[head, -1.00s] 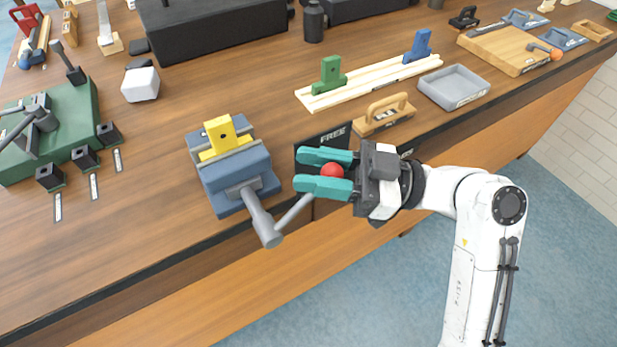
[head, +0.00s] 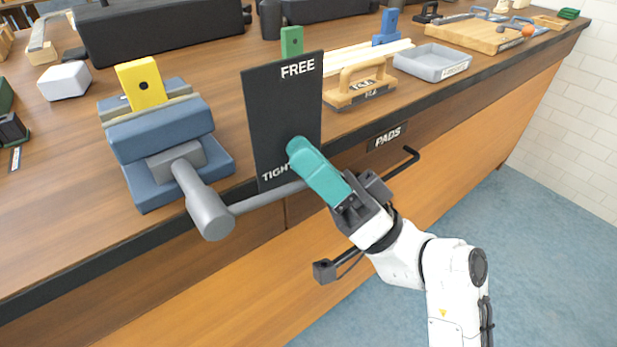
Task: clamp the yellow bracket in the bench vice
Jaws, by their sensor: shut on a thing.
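The yellow bracket (head: 142,84), an upright block with a dark hole, stands between the jaws of the blue bench vice (head: 162,133). I cannot tell whether both jaws press on it. The vice's grey screw (head: 203,205) points towards me, and its thin lever (head: 265,198) runs right to my gripper (head: 300,150). My gripper's teal fingers are shut at the lever's far end. The red knob seen there earlier is hidden behind the near finger now.
A black board (head: 283,110) marked FREE at the top and TIGHT at the bottom stands right behind my gripper. A black drawer handle (head: 325,270) sticks out below, near my wrist. A wooden float (head: 360,85) and a grey tray (head: 432,62) lie farther right.

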